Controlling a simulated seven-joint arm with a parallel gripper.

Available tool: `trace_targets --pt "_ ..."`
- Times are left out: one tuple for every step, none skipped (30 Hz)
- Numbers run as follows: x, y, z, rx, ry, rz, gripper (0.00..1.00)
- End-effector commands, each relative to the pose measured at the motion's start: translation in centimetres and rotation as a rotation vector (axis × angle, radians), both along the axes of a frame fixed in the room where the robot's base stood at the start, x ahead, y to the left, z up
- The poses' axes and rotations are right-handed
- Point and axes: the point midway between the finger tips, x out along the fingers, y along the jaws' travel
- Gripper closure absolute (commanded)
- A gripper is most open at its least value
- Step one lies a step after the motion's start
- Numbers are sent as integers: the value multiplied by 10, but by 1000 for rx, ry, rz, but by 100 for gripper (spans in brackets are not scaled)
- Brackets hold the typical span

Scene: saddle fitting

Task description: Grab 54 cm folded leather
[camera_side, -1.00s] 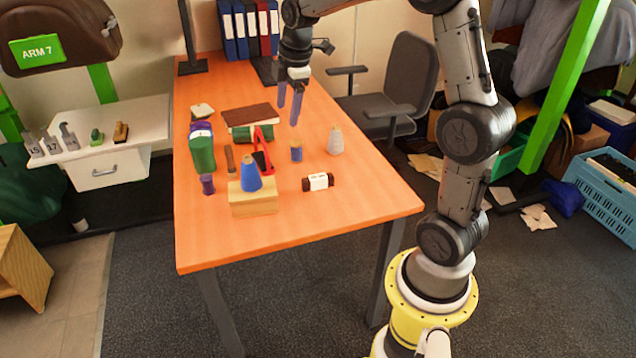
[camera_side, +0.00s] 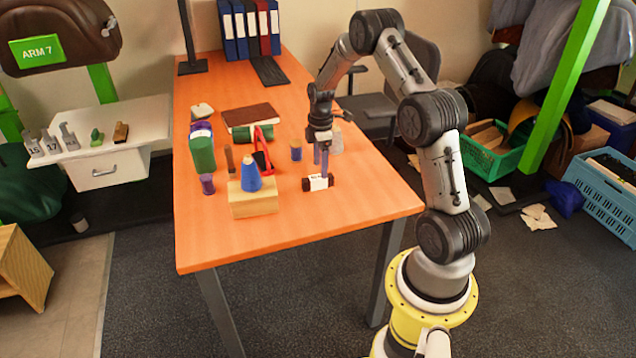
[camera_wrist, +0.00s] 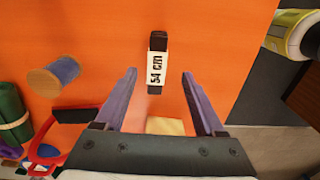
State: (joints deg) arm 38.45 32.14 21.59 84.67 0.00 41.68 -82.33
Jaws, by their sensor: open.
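The folded leather (camera_side: 318,184) is a small dark brown roll with a white band, lying on the orange table near its front right part. In the wrist view the leather (camera_wrist: 157,62) shows "54 cm" on its band and lies between and beyond the fingertips. My gripper (camera_side: 322,165) is above the leather, its purple fingers pointing down. In the wrist view my gripper (camera_wrist: 159,72) is open, one finger on each side of the leather's line, with nothing held. Whether the fingertips are level with the leather is hard to tell.
A blue cone (camera_side: 250,174) on a wooden block (camera_side: 254,202) stands left of the leather. The table (camera_side: 300,225) in front of the leather is clear.

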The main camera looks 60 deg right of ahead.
Motion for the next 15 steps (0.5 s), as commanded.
trace_targets --pt "0 0 -4 0 0 0 29" --pt "0 0 -5 -1 -1 0 29" --pt "0 0 -7 -1 -1 0 29" --pt "1 0 -8 0 0 0 29" --pt "1 0 -11 0 0 1 29" --pt "2 1 -15 1 1 1 29" --pt "2 1 -19 1 1 1 29" --pt "3 1 -23 1 1 1 29" --pt "5 1 -29 1 1 1 29" --pt "6 1 -34 2 2 1 29" --pt "7 1 -38 2 2 1 29" --pt "7 1 -43 1 1 1 29" --pt "7 1 -47 1 1 1 29" --pt "7 1 -50 1 1 1 29" --pt "7 1 -54 0 0 1 29"
